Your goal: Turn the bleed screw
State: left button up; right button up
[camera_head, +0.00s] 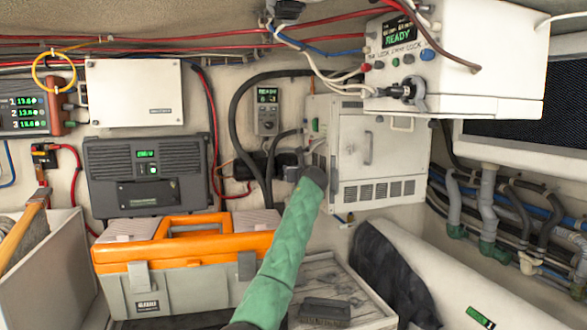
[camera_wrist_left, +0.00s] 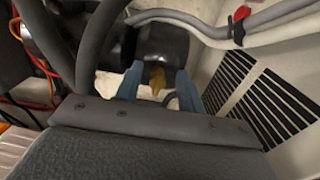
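A small brass-yellow part (camera_wrist_left: 157,82), which looks like the bleed screw, shows in the left wrist view below a black cylindrical fitting (camera_wrist_left: 162,45). My left gripper (camera_wrist_left: 158,88) has its two blue fingers apart, one on each side of the brass part. I see a gap on both sides and cannot tell how deep the part sits between them. In the head view my green-sleeved left arm reaches up from the bottom, and its gripper (camera_head: 296,170) is by the black fittings left of the white cabinet. There the screw is hidden or too small to see. My right gripper is not in view.
The white vented cabinet (camera_head: 385,145) stands close right of the gripper. Black hoses (camera_head: 238,115) loop beside it on the left. A white control box (camera_head: 460,65) juts out at upper right. An orange and grey toolbox (camera_head: 180,285) and a tray with a brush (camera_head: 325,312) lie below.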

pick_arm(q)
grip_shut()
